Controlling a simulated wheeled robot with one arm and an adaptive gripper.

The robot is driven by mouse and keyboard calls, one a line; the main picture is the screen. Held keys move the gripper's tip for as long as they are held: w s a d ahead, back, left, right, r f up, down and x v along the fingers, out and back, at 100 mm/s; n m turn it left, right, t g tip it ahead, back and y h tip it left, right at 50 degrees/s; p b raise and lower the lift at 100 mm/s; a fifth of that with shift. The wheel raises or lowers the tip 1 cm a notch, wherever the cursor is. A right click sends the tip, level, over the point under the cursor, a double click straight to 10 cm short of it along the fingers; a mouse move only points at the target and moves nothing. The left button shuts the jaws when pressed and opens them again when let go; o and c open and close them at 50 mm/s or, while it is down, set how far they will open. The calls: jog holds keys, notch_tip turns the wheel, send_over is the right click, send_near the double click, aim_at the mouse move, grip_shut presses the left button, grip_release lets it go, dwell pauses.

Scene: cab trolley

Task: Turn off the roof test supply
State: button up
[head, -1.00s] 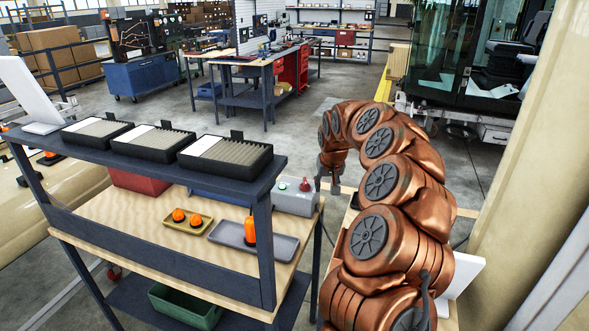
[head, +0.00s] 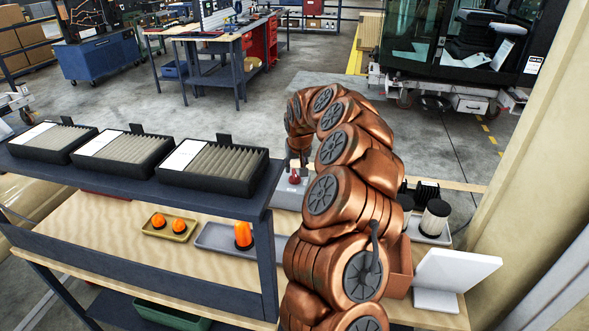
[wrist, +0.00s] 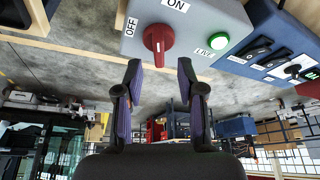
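The roof test supply is a grey box (wrist: 205,22) with a red rotary knob (wrist: 158,40), white OFF and ON labels and a lit green lamp (wrist: 218,41) labelled LIVE. The knob's grip stands roughly upright in the wrist view, nearer in line with ON than with OFF. My gripper (wrist: 160,64) is open and empty, its fingertips just short of the knob, one to each side. In the head view the grey box (head: 287,197) is partly hidden by my arm, and its red knob (head: 294,179) shows just below my gripper.
A shelf with black filter trays (head: 212,168) stands above the wooden bench at left. A grey tray (head: 215,237) with an orange beacon and a yellow tray (head: 158,232) lie on the bench. A blue panel with black switches (wrist: 270,55) adjoins the box.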

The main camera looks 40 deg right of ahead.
aim_at(295, 173)
jog(key=shift+p+x, duration=0.7)
jog(key=shift+x, duration=1.2)
grip_shut()
